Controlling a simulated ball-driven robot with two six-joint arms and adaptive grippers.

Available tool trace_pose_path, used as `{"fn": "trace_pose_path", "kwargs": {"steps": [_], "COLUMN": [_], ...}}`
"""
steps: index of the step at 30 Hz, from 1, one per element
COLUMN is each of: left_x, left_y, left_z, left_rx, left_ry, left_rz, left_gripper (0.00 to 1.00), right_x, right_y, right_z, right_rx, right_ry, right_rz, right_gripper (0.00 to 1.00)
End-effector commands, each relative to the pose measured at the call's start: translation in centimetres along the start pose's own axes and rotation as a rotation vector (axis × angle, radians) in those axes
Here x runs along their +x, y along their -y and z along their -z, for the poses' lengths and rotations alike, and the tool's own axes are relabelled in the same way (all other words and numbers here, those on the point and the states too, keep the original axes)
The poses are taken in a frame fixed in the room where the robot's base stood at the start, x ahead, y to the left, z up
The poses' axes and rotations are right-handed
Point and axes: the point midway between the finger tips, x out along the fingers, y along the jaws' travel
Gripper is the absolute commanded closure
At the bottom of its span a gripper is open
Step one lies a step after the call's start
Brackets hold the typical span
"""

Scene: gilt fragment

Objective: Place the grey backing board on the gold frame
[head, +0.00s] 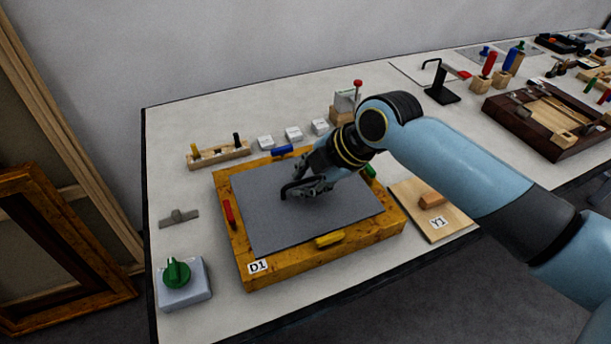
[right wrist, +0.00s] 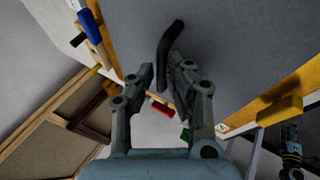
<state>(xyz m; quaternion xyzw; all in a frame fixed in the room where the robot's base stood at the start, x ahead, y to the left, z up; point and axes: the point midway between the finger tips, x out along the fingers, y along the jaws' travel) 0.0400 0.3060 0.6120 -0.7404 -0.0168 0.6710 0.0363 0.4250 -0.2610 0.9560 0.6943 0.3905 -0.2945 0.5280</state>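The grey backing board (head: 275,215) lies flat over the gold frame (head: 322,262), with the gold border showing on every side. I cannot tell whether it touches the frame all round. A black curved handle (right wrist: 166,60) stands on the board's face. My right gripper (head: 303,190) is low over the middle of the board. In the right wrist view its fingers (right wrist: 161,68) are close together on either side of the handle, closed on it. The gripper hides part of the handle in the head view. My left gripper is not in view.
Red (head: 229,213), blue (head: 282,150), yellow (head: 329,239) and green (head: 370,171) pieces sit along the frame. A white box with a green knob (head: 177,272) stands at the front left. A wooden board marked Y1 (head: 415,214) lies right of the frame.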

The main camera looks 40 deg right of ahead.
Motion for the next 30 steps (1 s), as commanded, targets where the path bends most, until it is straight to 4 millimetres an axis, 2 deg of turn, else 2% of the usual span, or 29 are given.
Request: {"fn": "trace_pose_path", "kwargs": {"steps": [1, 3, 10, 14, 17, 27, 30], "left_x": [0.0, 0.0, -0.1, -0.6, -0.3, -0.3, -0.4], "left_y": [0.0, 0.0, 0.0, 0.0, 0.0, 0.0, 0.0], "left_z": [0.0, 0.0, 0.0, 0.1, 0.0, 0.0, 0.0], "left_rx": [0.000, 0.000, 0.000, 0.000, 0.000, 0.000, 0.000], "left_ry": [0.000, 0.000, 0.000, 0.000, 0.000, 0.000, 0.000], "left_rz": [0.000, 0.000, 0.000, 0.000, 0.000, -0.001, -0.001], "left_gripper": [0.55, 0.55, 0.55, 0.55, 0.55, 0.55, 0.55], "right_x": [0.0, 0.0, -0.1, -0.9, -2.5, -10.2, -11.5], "right_y": [0.0, -0.1, -0.1, -0.5, -0.4, -0.4, -0.4], "right_z": [0.0, 0.0, 0.0, 0.2, 0.0, 0.1, 0.0], "right_rx": [0.000, 0.000, 0.000, -0.001, -0.004, -0.008, -0.004], "right_ry": [0.000, 0.000, 0.000, 0.000, 0.003, 0.003, 0.003], "right_rz": [0.000, 0.000, 0.000, -0.001, -0.002, 0.001, 0.000], "right_gripper": [0.77, 0.70, 0.70, 0.70, 0.70, 0.70, 0.70]}}
